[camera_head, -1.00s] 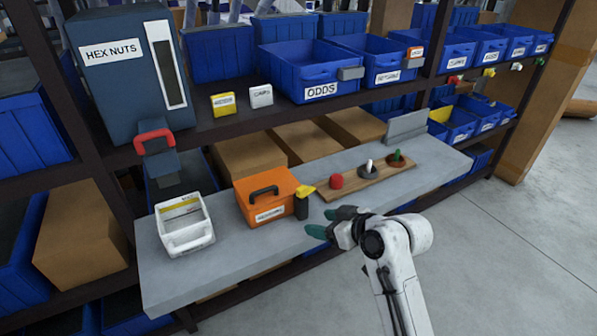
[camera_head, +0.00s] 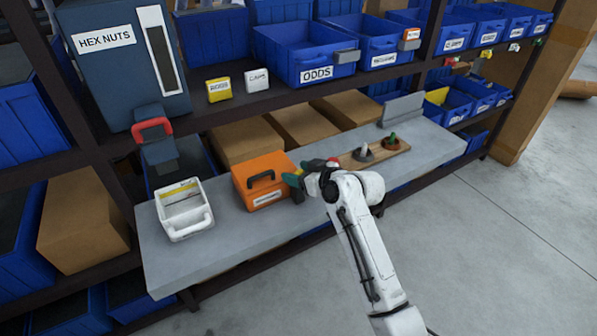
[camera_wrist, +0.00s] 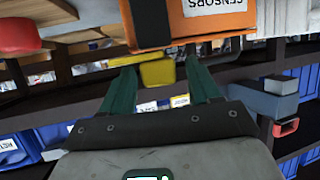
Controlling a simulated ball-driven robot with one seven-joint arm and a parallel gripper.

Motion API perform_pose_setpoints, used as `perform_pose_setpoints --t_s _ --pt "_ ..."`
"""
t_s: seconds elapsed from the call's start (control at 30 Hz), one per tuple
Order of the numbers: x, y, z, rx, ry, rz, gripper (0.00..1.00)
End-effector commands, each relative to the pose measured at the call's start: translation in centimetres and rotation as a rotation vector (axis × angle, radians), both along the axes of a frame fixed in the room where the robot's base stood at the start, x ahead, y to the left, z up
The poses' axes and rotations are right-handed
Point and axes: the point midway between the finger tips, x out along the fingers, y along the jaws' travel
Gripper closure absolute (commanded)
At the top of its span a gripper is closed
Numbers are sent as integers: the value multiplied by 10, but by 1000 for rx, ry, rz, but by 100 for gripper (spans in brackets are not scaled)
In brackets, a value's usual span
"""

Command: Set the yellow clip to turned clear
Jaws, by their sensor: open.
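The yellow clip (camera_wrist: 157,72) sits at the side of the orange sensors box (camera_head: 265,180). In the wrist view it lies between the two green fingertips of my gripper (camera_wrist: 160,75), below the orange box (camera_wrist: 190,22). The fingers are apart, with a gap showing on the right side of the clip; contact on the left is hard to tell. In the head view my gripper (camera_head: 303,178) is at the right side of the box and hides most of the clip, so its exact turn is unclear there.
A wooden board (camera_head: 350,162) with knobs lies just right of my gripper; its red ball (camera_wrist: 18,36) shows close by in the wrist view. A white open caddy (camera_head: 184,210) stands left of the box. Blue bins line the shelf above.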

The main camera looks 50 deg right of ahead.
Motion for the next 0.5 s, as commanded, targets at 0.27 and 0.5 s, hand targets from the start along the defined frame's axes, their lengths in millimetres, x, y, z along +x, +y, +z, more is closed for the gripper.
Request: perform_pose_setpoints --t_s 0.27,0.5 --pt "4 0 -2 0 1 0 38" --pt "3 0 -2 0 1 0 55"
